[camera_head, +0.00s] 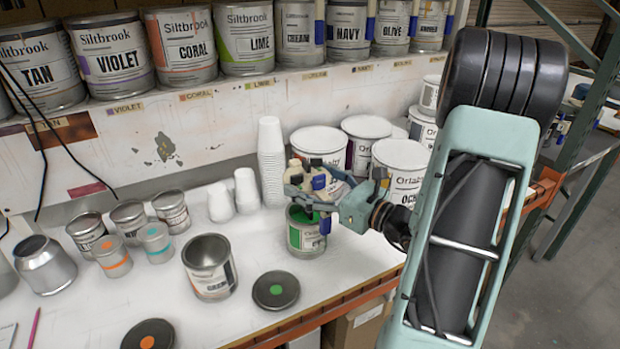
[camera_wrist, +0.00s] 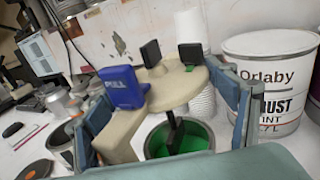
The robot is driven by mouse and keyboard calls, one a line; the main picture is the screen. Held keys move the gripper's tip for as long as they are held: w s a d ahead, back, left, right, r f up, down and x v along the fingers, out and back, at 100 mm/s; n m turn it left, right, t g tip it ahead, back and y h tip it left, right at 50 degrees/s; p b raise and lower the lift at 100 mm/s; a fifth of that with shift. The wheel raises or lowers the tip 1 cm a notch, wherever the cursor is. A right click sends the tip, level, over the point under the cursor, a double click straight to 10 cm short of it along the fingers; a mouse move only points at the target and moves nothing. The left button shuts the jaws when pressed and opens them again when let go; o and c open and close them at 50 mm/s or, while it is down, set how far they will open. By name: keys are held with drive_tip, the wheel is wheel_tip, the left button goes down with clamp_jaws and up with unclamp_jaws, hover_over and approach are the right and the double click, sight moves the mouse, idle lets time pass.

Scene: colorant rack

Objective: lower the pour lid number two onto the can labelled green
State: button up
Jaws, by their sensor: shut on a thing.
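The pour lid (camera_wrist: 190,88) is a beige round plate with a spout, a blue tab marked "PULL", black clamps and a dark rod below; no number is readable on it. My gripper (camera_wrist: 172,112) is shut on it, a finger on each side; in the head view my gripper (camera_head: 322,192) partly covers it. The green can (camera_head: 307,238) is an open metal can with green paint inside. It stands on the bench directly below the lid. In the wrist view its green paint (camera_wrist: 190,138) shows under the lid, which appears apart from the rim.
White Orlaby tubs (camera_head: 399,168) stand close behind and right of my gripper. Stacked white cups (camera_head: 270,160) stand behind. An open grey can (camera_head: 209,270) and a dark disc with a green dot (camera_head: 275,292) are at left. Siltbrook cans line the shelf above.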

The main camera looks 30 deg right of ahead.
sight(310, 211)
drive_tip(key=shift+f+b, duration=3.1)
drive_tip(key=shift+f, duration=1)
drive_tip(key=shift+f+b, duration=0.55)
drive_tip(key=shift+f, duration=0.05)
drive_tip(key=o, duration=1.3)
drive_tip(key=v, duration=1.2)
drive_tip(key=shift+s, duration=0.1)
